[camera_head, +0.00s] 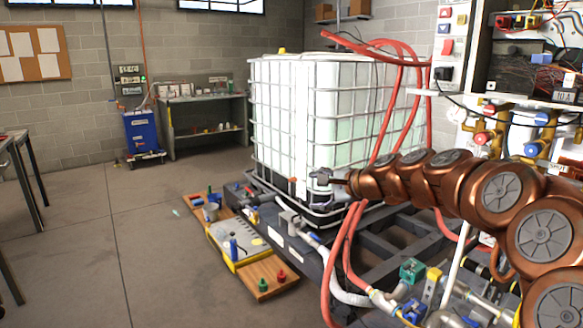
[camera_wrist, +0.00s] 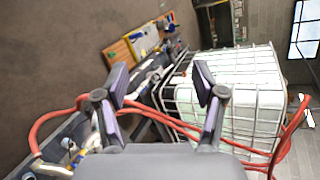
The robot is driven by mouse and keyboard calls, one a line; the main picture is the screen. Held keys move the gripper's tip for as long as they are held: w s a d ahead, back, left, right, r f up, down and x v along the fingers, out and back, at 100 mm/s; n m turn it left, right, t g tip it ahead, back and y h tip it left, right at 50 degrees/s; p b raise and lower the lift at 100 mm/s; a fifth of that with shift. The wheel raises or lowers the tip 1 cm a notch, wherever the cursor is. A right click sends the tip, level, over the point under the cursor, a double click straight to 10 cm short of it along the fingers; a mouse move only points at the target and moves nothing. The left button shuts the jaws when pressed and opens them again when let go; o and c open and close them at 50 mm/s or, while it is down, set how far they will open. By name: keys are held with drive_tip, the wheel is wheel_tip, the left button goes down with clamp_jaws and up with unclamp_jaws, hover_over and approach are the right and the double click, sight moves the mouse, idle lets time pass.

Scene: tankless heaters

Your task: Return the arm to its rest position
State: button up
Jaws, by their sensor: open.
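My arm is a chain of copper-coloured joints reaching in from the right side of the head view. My gripper (camera_head: 322,178) is at its left end, in front of the lower part of the white caged tank (camera_head: 300,110). In the wrist view my gripper (camera_wrist: 160,82) has its two dark fingers spread wide apart, with nothing between them. The tank (camera_wrist: 240,90) shows behind and to the right of the fingers in the wrist view. The gap between gripper and tank is hard to judge.
Red hoses (camera_head: 352,245) run down beside the tank and below my arm. Valves and wiring on a panel (camera_head: 490,130) stand close at the right. A yellow-grey case (camera_head: 238,243) and wooden boards (camera_head: 265,277) lie left of the dark frame. The floor (camera_head: 110,230) at left is mostly clear.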

drive_tip(key=s+a+n+g+h+p, duration=0.25)
drive_tip(key=s+n+g+p, duration=0.4)
drive_tip(key=s, duration=1.45)
drive_tip(key=s+d+f+n+g+h+p, duration=0.1)
drive_tip(key=s+d+n+h+p, duration=0.1)
drive_tip(key=s, duration=0.7)
drive_tip(key=s+d+f+n+g+h+p, duration=0.1)
drive_tip(key=s+d+n+g+h+p, duration=0.1)
drive_tip(key=s+d, duration=0.5)
drive_tip(key=s+d+f+n+g+h+p, duration=0.1)
drive_tip(key=s+d+n+h+p, duration=0.1)
drive_tip(key=s, duration=1.1)
drive_tip(key=d+n+p, duration=0.1)
drive_tip(key=d+p, duration=0.1)
drive_tip(key=d, duration=0.1)
drive_tip(key=shift+g+p, duration=0.35)
